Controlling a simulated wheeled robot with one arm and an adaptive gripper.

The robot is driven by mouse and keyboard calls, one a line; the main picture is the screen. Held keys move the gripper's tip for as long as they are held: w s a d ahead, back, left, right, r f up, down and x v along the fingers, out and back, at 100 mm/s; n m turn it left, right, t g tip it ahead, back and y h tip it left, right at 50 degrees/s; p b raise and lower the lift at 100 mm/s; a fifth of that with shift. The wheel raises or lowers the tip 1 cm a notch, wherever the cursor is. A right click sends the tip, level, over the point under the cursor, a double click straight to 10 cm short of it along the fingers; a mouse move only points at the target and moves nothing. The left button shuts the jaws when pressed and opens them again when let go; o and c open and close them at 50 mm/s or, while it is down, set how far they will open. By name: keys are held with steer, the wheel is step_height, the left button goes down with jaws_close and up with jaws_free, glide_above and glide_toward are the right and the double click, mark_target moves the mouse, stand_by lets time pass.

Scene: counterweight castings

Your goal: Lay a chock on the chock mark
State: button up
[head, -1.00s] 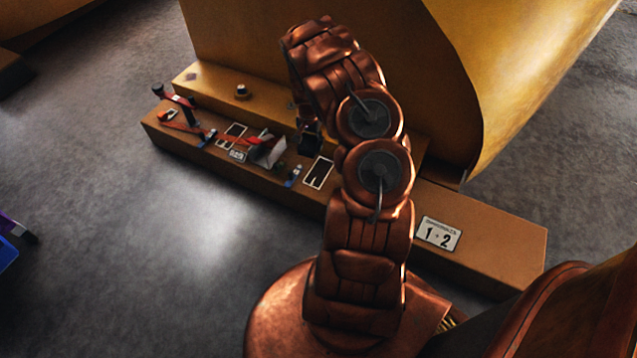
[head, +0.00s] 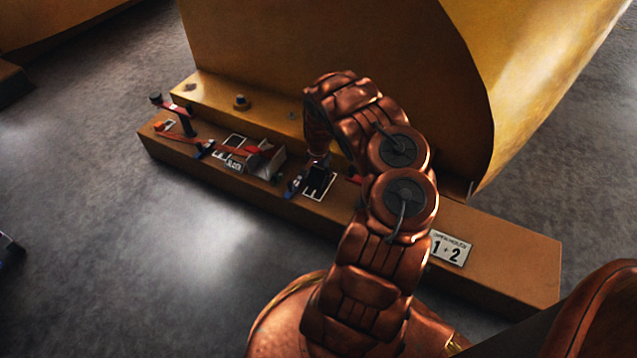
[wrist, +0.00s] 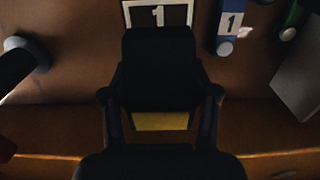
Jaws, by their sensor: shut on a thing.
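My gripper (head: 318,160) is over the brown ledge at the foot of the yellow casting. In the wrist view its dark fingers (wrist: 160,95) are shut on a black block-like chock (wrist: 158,62). The chock also shows in the head view as a dark shape (head: 320,180) over a white-outlined mark (head: 309,194). In the wrist view that mark (wrist: 131,14), with a "1", shows just beyond the chock, which covers part of it. I cannot tell whether the chock touches the ledge.
A grey wedge (head: 265,158) stands left of the mark, with a blue tag (head: 292,187) between them. A black cylinder (wrist: 22,62) is close by in the wrist view.

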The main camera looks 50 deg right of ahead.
mark_target(319, 181)
steer(key=shift+f+b, duration=0.5)
steer(key=shift+f, duration=0.95)
steer(key=shift+f, duration=0.15)
steer(key=o, duration=1.5)
